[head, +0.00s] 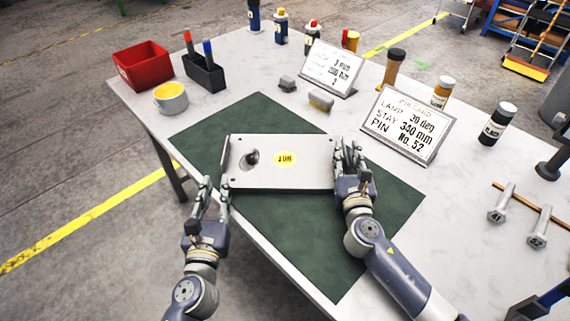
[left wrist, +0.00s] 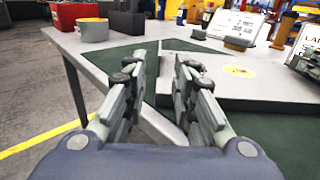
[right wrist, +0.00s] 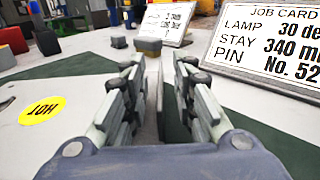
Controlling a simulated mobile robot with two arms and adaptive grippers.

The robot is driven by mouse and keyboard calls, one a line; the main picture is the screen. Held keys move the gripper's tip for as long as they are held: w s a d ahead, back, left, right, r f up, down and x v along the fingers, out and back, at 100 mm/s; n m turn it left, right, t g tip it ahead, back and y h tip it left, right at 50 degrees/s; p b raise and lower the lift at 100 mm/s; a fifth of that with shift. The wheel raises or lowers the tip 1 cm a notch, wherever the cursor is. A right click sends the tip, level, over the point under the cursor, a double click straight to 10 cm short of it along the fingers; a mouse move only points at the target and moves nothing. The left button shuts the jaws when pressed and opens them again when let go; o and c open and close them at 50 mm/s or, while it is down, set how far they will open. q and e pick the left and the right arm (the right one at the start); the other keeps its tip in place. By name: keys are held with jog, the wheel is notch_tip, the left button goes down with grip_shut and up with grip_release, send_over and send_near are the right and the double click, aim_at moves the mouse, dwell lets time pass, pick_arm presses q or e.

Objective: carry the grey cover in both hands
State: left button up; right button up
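My right gripper (head: 349,152) is at the right edge, fingers also apart, either side of a grey strip (right wrist: 160,72).
A red bin (head: 143,66), a yellow-grey cup (head: 171,98) and a dark pen holder (head: 205,75) stand at the back left. A job card (head: 408,125) and bottles (head: 497,123) stand right. Numbered bolts (head: 501,203) lie far right. The table's front edge is near my left arm.

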jog(key=s, duration=1.2)
